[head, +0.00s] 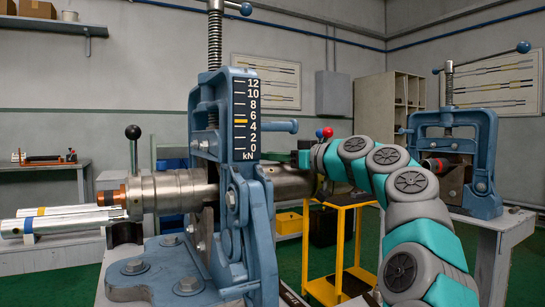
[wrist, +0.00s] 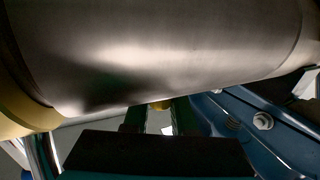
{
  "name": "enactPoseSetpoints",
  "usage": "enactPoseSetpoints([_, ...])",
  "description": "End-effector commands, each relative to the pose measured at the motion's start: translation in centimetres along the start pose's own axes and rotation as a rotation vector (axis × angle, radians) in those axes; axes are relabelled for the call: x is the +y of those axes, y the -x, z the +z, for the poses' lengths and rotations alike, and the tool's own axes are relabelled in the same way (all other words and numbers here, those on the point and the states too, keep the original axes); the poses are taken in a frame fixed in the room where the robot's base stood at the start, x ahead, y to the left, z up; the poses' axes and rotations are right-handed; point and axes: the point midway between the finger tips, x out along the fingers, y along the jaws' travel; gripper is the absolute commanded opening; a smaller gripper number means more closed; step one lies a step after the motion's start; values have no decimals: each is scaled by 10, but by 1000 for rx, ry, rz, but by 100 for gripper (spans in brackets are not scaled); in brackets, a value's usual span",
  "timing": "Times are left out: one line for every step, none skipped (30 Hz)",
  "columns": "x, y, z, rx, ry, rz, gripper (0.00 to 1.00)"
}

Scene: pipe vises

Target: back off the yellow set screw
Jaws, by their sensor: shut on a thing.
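The yellow set screw (wrist: 159,105) shows in the wrist view as a small yellow piece just under a large steel cylinder. My gripper (wrist: 160,110) has its two dark fingers on either side of it and is shut on it. Most of the screw is hidden by the fingers and the cylinder. In the head view my teal and grey arm reaches to the right end of the steel pipe (head: 290,181); the fingertips and the screw cannot be made out there.
The blue vise (head: 262,235) with its kN scale (head: 245,120) stands around the pipe. A yellow stand (head: 341,235) is below my arm. A second blue vise (head: 485,160) is at right. Silver tubes (head: 62,222) lie at left. In the wrist view the cylinder (wrist: 160,50) is very close above.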

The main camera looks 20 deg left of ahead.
Motion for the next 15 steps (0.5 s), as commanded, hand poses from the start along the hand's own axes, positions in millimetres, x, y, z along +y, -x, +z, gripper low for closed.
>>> enactPoseSetpoints([0, -1, 1, -1, -1, -1, 27])
enactPoseSetpoints([0, -1, 1, -1, -1, -1, 30])
enactPoseSetpoints([0, -1, 1, -1, -1, -1, 34])
enactPoseSetpoints([0, -1, 1, -1, -1, -1, 38])
enactPoseSetpoints([0, -1, 1, -1, -1, -1, 41])
enactPoseSetpoints([0, -1, 0, -1, -1, 0, 46])
enactPoseSetpoints([0, -1, 0, -1, 0, 0, 49])
enactPoseSetpoints([0, -1, 0, 0, 0, 0, 52])
enactPoseSetpoints([0, 0, 0, 0, -1, 0, 55])
enactPoseSetpoints([0, 0, 0, 0, -1, 0, 55])
enactPoseSetpoints([0, 0, 0, 0, -1, 0, 55])
enactPoseSetpoints([0, 0, 0, 0, -1, 0, 55])
enactPoseSetpoints([0, 0, 0, 0, -1, 0, 55])
enactPoseSetpoints([0, 0, 0, 0, -1, 0, 55])
enactPoseSetpoints([0, 0, 0, 0, -1, 0, 55])
